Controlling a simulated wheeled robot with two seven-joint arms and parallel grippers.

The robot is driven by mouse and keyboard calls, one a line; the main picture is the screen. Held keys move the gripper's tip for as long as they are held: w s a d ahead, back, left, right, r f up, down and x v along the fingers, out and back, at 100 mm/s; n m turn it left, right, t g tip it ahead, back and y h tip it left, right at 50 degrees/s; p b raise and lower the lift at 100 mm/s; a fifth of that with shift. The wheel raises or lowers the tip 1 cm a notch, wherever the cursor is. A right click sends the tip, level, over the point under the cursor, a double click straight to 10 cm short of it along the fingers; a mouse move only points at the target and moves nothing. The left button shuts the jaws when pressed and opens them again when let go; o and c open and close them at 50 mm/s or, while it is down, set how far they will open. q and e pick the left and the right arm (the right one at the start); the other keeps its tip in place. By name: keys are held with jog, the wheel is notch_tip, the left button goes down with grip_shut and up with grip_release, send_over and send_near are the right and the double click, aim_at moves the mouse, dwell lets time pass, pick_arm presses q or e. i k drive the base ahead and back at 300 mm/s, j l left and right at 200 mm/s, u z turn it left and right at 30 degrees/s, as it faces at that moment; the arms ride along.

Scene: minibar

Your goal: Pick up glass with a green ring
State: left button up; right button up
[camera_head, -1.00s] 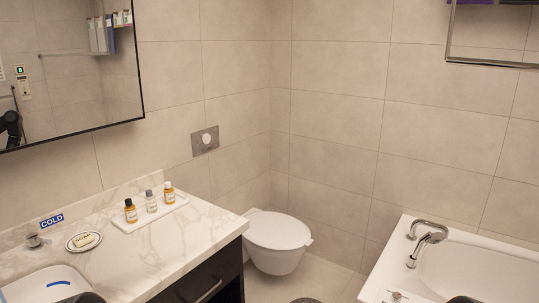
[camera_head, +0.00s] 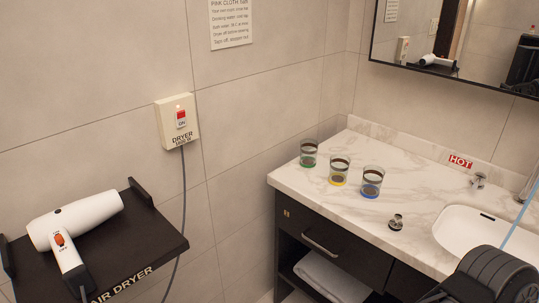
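The glass with a green ring (camera_head: 308,155) stands upright near the back left corner of the marble counter (camera_head: 300,185). It is clear, with a green base and dark band, and is the leftmost in a row of glasses. A glass with a yellow base (camera_head: 339,172) stands to its right, and one with a blue base (camera_head: 372,183) further right. All three stand apart. A dark ribbed part, seemingly of my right arm, shows at the lower right, far from the glasses. No fingertips of either gripper are in view.
A round metal piece (camera_head: 396,222) lies in front of the blue glass. A sink (camera_head: 470,232) and tap are to the right. A white hair dryer (camera_head: 80,220) lies on a dark shelf (camera_head: 150,245) at left. A mirror (camera_head: 470,60) hangs above the counter.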

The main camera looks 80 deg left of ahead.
aim_at(309, 154)
jog(key=u, duration=2.6)
jog(key=i+l, duration=0.1)
jog(key=l, duration=0.2)
jog(key=i+l, duration=0.15)
jog(key=l, duration=0.15)
jog(key=i+l, duration=0.1)
jog(key=l, duration=0.25)
jog(key=u, duration=1.75)
